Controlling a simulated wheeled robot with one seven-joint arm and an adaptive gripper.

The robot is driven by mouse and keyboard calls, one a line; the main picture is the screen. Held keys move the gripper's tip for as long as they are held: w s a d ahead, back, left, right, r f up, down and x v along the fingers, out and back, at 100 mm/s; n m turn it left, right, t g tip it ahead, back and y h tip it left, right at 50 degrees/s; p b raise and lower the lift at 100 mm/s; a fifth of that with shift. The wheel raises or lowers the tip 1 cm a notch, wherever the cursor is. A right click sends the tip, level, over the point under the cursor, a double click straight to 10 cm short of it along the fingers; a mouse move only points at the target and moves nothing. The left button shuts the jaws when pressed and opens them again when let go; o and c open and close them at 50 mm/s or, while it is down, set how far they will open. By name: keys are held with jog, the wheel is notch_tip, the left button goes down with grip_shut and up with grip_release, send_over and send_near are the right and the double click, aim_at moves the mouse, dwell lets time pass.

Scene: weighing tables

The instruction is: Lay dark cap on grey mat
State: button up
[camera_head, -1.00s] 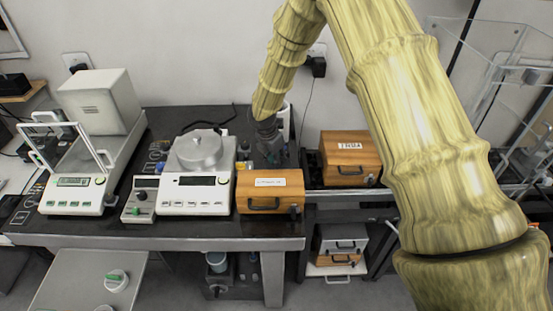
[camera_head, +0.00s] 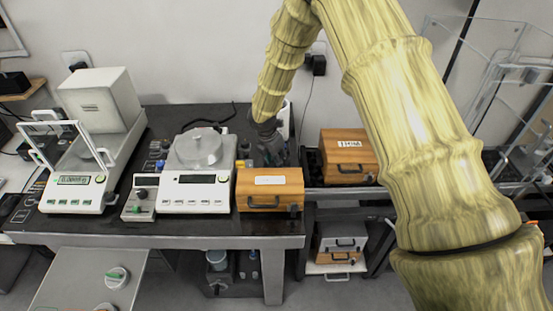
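My gripper (camera_head: 272,150) is small in the head view. It points down over the black bench top, behind the front wooden box (camera_head: 270,202). Its fingers are dark against a dark surface, so I cannot tell whether they are open or shut, or whether they hold anything. I cannot make out the dark cap with certainty. Several small dark and blue items lie between the balance and my gripper, too small to identify. I cannot pick out a grey mat on the bench top.
A balance with a round cover (camera_head: 195,185) stands left of the front wooden box. A white balance with an open frame (camera_head: 75,195) is further left. Another wooden box (camera_head: 348,160) stands right of my gripper. A pale grey surface (camera_head: 60,285) lies low at the left, carrying a green-handled round item (camera_head: 117,277).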

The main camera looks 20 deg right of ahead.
jog(key=b+v, duration=0.2)
jog(key=v, duration=1)
jog(key=shift+r, duration=0.15)
